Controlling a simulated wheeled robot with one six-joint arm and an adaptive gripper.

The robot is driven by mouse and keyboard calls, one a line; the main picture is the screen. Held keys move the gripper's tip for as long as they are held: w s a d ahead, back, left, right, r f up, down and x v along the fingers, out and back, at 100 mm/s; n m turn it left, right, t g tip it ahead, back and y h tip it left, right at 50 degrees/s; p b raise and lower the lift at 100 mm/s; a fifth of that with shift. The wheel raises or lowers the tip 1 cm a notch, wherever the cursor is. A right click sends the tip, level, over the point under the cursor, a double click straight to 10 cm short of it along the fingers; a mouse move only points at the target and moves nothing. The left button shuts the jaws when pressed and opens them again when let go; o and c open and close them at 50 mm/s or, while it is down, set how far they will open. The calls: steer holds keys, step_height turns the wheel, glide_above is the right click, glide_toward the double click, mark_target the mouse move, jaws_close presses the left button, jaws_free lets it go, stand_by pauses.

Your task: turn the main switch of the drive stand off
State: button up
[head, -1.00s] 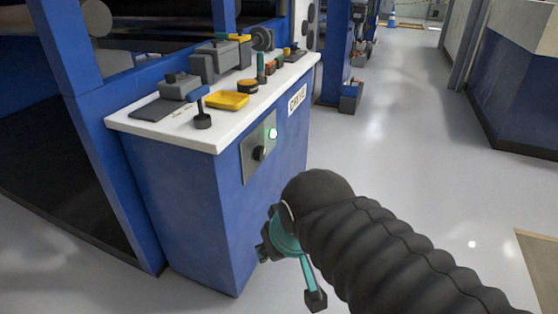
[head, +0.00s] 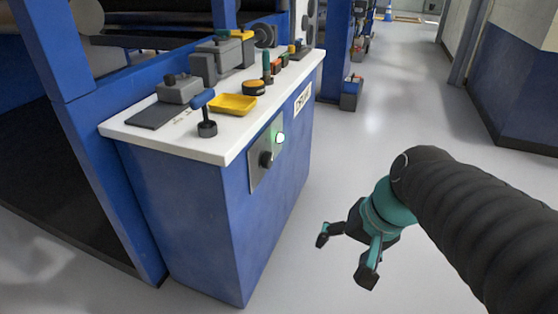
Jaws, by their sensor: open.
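The blue drive stand (head: 190,213) with a white top stands left of centre. A grey switch plate (head: 256,172) is on its right-hand face, below the top edge. The knob's exact setting is too small to tell. My gripper (head: 345,255) is open and empty. It is in the air to the right of and below the plate in the picture, apart from the stand.
On the white top (head: 215,145) are a blue-handled lever (head: 205,112), a yellow tray (head: 233,104) and several small tools and blocks. A blue frame post (head: 115,175) stands left of the stand. The grey floor (head: 400,95) to the right is open.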

steer(key=w+a+f+m+g+y, duration=0.1)
steer(key=w+a+m+g+y, duration=0.1)
steer(key=w+a+m+y, duration=0.45)
steer(key=m+t+y, duration=0.6)
steer(key=m+y, duration=0.2)
steer(key=m, duration=0.3)
glide_toward(272, 161)
steer(key=shift+h, duration=0.25)
steer(key=x, duration=0.9)
steer(key=shift+a+r, duration=0.35)
steer(key=shift+a, duration=0.1)
steer(key=c, duration=1.2)
